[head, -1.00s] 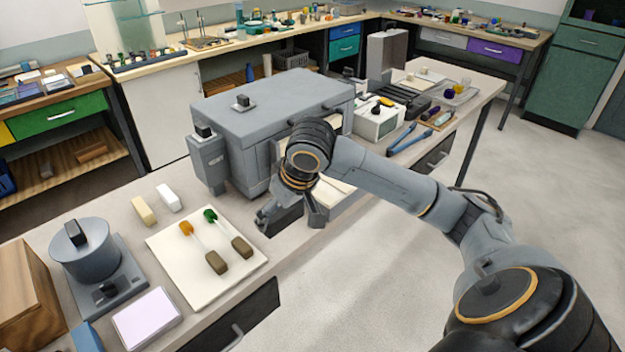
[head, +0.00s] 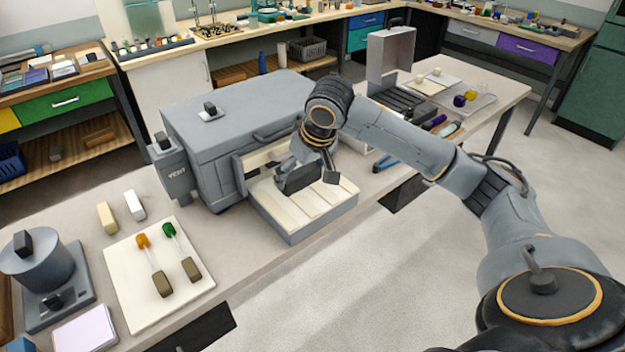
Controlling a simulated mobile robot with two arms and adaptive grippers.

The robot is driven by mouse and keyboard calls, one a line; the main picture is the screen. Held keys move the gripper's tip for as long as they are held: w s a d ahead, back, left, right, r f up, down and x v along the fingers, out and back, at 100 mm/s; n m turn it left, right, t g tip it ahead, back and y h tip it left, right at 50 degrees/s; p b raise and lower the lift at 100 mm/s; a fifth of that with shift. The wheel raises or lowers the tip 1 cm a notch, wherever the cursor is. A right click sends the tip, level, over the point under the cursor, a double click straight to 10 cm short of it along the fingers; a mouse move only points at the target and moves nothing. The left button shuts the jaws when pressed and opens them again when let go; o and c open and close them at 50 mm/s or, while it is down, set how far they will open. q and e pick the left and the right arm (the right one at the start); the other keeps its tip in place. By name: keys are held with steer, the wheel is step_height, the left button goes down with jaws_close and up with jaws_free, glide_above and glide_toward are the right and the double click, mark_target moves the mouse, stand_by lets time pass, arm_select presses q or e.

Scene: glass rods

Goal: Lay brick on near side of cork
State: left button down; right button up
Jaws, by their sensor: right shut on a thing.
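My right gripper (head: 314,180) is over the pale slats of the grey pull-out tray (head: 290,238), in front of the grey box oven. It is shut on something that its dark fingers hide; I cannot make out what. A cream brick (head: 107,217) and a white brick (head: 134,205) lie on the bench at the left. Two thin rods with brown blocks at their near ends (head: 162,284) (head: 191,269) lie on a cream board (head: 135,318); one has an orange tip, the other a green tip. I cannot tell which thing is the cork. My left gripper is out of view.
The grey oven (head: 230,110) stands behind the tray. A grey round pot on a plate (head: 38,262) and a pale pad (head: 85,330) are at the left. Dark racks and a clear tray with small items (head: 470,100) are at the right. Bench between board and oven is clear.

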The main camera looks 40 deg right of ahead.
steer(key=w+d+f, duration=0.3)
steer(key=w+d+f+p, duration=0.1)
steer(key=w+d+f, duration=0.2)
steer(key=f, duration=0.1)
steer(key=shift+p, duration=0.3)
steer(key=shift+d+f, duration=0.15)
step_height(320, 180, down, 3)
steer(key=shift+w+d+r+p, duration=0.1)
steer(key=shift+w+d+p, duration=0.05)
steer(key=shift+p, duration=0.6)
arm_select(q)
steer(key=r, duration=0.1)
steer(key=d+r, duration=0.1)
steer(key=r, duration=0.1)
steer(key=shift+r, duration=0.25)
arm_select(e)
steer(key=shift+f, duration=0.3)
steer(key=shift+f, duration=0.3)
steer(key=o, duration=0.9)
steer(key=shift+f, duration=0.1)
